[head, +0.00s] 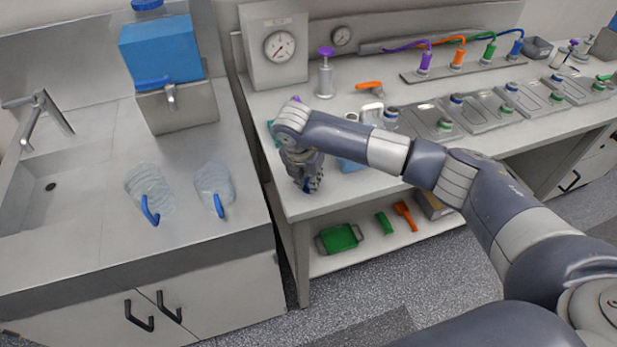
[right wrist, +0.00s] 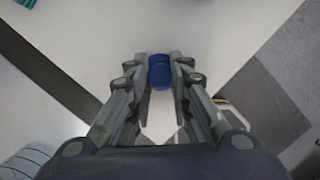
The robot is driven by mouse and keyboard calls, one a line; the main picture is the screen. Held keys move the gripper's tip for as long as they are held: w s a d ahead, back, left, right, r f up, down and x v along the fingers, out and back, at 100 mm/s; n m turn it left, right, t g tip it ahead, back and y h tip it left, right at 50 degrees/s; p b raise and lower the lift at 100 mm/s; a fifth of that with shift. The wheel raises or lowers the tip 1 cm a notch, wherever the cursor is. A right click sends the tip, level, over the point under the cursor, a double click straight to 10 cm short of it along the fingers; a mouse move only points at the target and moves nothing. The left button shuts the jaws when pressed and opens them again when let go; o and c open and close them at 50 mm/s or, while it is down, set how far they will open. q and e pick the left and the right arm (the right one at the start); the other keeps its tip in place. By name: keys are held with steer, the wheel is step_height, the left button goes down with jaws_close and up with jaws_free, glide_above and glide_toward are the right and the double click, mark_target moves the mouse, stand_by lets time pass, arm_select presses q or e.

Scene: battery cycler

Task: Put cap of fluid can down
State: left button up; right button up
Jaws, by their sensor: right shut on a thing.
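My right gripper (head: 308,184) points down over the front left corner of the white workbench (head: 315,206). In the right wrist view, its fingers (right wrist: 160,80) are shut on a small blue cap (right wrist: 159,72) at the fingertips. I cannot tell whether the cap touches the bench top. A container with blue fluid (head: 350,164), which looks like the fluid can, stands on the bench just right of the gripper, partly hidden by my right arm. My left gripper is not in view.
A pressure gauge box (head: 274,50), a purple-topped valve cylinder (head: 325,75) and an orange tool (head: 369,86) stand behind. Several metal trays (head: 432,121) line the bench to the right. The lower shelf (head: 360,248) holds a green container (head: 340,238).

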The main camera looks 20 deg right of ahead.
steer(key=o, duration=0.8)
steer(key=shift+f, duration=0.1)
steer(key=b+v, duration=0.2)
steer(key=v, duration=1)
